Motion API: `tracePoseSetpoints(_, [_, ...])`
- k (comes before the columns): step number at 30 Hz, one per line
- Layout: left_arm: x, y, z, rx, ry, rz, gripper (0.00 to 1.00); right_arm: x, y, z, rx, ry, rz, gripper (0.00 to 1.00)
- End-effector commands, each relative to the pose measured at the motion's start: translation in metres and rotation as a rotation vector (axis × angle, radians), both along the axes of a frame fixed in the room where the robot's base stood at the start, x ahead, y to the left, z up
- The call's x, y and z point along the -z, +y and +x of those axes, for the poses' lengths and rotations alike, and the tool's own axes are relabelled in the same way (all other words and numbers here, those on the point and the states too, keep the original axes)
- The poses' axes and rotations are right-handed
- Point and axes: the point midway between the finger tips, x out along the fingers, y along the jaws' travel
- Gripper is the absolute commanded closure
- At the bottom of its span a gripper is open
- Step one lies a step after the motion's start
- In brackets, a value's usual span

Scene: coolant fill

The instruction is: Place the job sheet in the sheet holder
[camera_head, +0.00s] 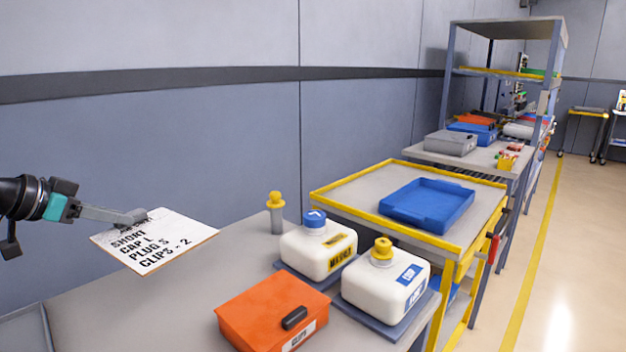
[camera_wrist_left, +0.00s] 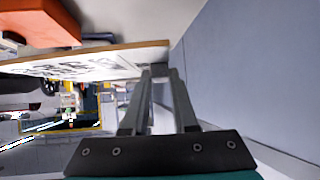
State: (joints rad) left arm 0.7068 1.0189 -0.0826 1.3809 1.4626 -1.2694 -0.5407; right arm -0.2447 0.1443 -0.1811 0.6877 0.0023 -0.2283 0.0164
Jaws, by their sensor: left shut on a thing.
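The job sheet (camera_head: 156,243) is a white card with black printed lines, among them "SHORT", "CAP L", "PLUG S" and "CLIPS - 2". My left gripper (camera_head: 135,217) is shut on its far left edge and holds it over the left part of the grey bench. In the left wrist view the sheet (camera_wrist_left: 100,64) shows nearly edge-on between the fingertips (camera_wrist_left: 160,72). I cannot make out a sheet holder for certain in either view. My right gripper is not in view.
On the bench (camera_head: 190,300) are an orange box (camera_head: 262,315), two white jugs (camera_head: 316,252) (camera_head: 385,283) with blue and yellow caps, and a yellow-capped grey bottle (camera_head: 277,215). A yellow-edged cart (camera_head: 350,190) with a blue tray (camera_head: 427,207) stands beyond. A wall is behind.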

Motion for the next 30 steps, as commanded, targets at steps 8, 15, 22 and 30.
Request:
tracePoseSetpoints(8, [0.02,-0.07,-0.003,-0.07,-0.003,0.002,1.0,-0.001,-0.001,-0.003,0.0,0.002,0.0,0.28])
tracePoseSetpoints(15, [0.023,-0.133,-0.014,-0.186,-0.008,0.0,1.0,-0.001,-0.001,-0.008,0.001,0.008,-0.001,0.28])
tracePoseSetpoints(22, [0.008,-0.197,-0.037,-0.329,-0.012,-0.003,1.0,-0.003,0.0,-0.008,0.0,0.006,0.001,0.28])
tracePoseSetpoints(30, [-0.011,-0.241,-0.066,-0.442,-0.007,-0.003,1.0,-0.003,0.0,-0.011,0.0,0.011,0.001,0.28])
